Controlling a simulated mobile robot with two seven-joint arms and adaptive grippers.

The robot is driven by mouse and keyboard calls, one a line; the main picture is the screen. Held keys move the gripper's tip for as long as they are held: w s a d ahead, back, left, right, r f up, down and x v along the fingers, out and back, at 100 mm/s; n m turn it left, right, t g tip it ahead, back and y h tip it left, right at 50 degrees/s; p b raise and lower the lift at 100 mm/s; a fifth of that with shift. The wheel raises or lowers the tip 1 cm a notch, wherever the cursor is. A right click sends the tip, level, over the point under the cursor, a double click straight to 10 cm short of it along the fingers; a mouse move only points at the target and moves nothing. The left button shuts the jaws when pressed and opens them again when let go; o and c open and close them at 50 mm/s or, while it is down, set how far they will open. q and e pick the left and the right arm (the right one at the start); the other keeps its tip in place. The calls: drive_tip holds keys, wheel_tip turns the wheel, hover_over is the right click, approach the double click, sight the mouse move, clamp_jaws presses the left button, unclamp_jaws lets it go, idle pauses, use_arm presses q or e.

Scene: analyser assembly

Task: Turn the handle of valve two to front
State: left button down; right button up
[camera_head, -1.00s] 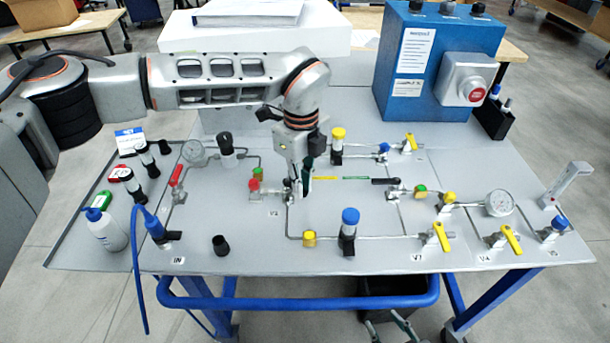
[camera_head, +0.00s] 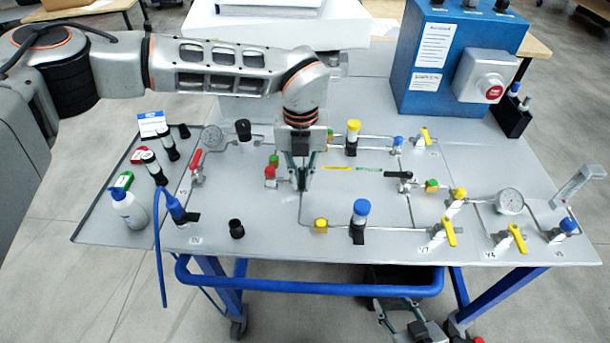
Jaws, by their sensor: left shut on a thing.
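My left gripper (camera_head: 302,182) points down from the arm above and is shut at the valve beside the red and green fittings (camera_head: 271,172), left of the panel's middle. This appears to be valve two. Its handle is between my fingers and mostly hidden by them, so its exact direction cannot be told. Part of my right gripper (camera_head: 410,330) seems to show at the bottom edge, below the table front; its jaws are unclear.
The panel (camera_head: 290,235) carries thin pipes, yellow-handled valves (camera_head: 448,232), a red-handled valve (camera_head: 196,163) and a black-handled valve (camera_head: 404,178). A blue-capped cylinder (camera_head: 360,215) and a yellow-capped one (camera_head: 352,137) stand nearby. A blue box (camera_head: 430,70) stands behind.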

sight(300, 185)
use_arm(q)
drive_tip(key=shift+s+a+f+m, duration=0.1)
drive_tip(key=shift+a+f+m, duration=0.05)
drive_tip(key=shift+m, duration=0.15)
idle(0.4)
drive_tip(key=c, duration=2.1)
unclamp_jaws()
wheel_tip(300, 185, up, 12)
drive_tip(key=shift+r, duration=0.1)
